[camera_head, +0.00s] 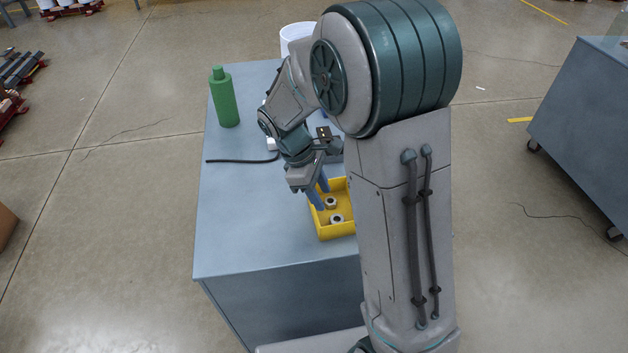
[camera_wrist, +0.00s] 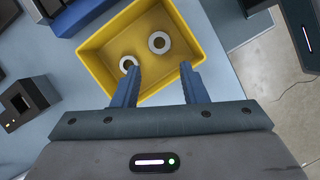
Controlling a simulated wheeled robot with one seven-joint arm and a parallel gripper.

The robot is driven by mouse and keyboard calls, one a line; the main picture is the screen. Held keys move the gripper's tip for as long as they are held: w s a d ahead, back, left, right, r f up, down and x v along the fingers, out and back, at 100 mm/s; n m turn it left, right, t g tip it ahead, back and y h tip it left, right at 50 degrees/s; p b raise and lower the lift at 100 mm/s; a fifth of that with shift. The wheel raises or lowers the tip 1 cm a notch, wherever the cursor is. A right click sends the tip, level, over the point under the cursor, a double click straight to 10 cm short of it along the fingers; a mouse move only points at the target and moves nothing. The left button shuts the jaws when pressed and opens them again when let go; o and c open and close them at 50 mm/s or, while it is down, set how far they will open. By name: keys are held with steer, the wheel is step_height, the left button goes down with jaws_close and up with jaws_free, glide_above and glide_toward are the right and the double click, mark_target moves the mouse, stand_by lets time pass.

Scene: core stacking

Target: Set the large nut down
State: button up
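Two pale ring-shaped nuts lie apart on the floor of the yellow bin (camera_head: 335,234).
The bin stands on a blue-grey table (camera_head: 235,220). A green bottle (camera_head: 224,100) and a black cable (camera_head: 238,161) are at the left. A white container (camera_head: 296,38) is at the back. A dark block (camera_wrist: 27,103) lies left of the bin. The front-left tabletop is clear.

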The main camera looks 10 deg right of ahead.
steer(key=v, duration=0.4)
steer(key=shift+r, duration=0.2)
steer(key=shift+s+d+r+m, duration=0.1)
steer(key=shift+s+r+m, duration=0.05)
steer(key=shift+r+m, duration=0.2)
steer(key=s+d+r+m+t+y, duration=0.2)
steer(key=s+r+m, duration=0.1)
steer(key=s+m, duration=0.3)
steer(key=s+d+r+m+t+y, duration=0.2)
steer(key=s+m, duration=0.4)
steer(key=s, duration=0.3)
steer(key=shift+s+d+r+t, duration=0.4)
steer(key=shift+d+r+t, duration=0.25)
steer(key=shift+r, duration=0.2)
